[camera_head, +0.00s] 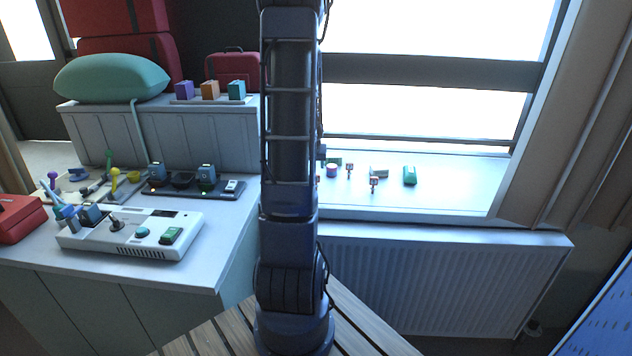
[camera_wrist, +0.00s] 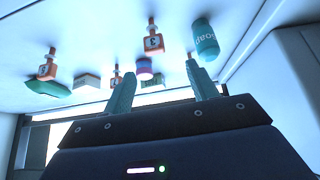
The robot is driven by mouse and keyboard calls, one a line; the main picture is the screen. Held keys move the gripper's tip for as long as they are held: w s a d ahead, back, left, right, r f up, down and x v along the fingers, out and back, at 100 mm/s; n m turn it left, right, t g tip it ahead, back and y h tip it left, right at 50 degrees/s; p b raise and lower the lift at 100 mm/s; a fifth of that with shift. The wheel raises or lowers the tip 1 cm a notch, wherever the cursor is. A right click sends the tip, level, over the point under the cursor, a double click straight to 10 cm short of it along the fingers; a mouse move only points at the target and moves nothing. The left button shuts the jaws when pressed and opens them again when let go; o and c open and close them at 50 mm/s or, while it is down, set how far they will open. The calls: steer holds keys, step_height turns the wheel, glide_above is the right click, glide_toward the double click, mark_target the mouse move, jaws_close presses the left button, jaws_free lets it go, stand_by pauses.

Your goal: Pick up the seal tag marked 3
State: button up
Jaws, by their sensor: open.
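Three orange seal tags with white labels stand on the white window sill. In the wrist view, which looks upside down, one tag (camera_wrist: 153,42) is beyond the fingertips, one (camera_wrist: 47,68) is at the left and one (camera_wrist: 115,78) is near the left finger. Their marks are too small to read surely. In the head view two show, a front tag (camera_head: 373,185) and a rear tag (camera_head: 349,170); my arm hides the third. My gripper (camera_wrist: 161,78) is open and empty, its teal fingers apart and touching no tag. The head view hides it behind my arm.
A teal soap bottle (camera_wrist: 204,40) stands close to the right finger. A pink-purple container (camera_wrist: 144,68), a white box (camera_wrist: 87,83) and a green item (camera_wrist: 48,88) share the sill (camera_head: 450,195). The left counter (camera_head: 225,225) holds devices. A radiator (camera_head: 430,280) is below the sill.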

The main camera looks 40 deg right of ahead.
steer(key=shift+s+d+x, duration=0.1)
steer(key=shift+x, duration=1.8)
steer(key=shift+s+d+x, duration=0.1)
steer(key=shift+s+x, duration=0.05)
steer(key=shift+x, duration=1.8)
steer(key=shift+s+d+x, duration=0.1)
steer(key=shift+x, duration=1.8)
steer(key=c, duration=1)
steer(key=shift+c, duration=0.2)
steer(key=shift+r, duration=0.15)
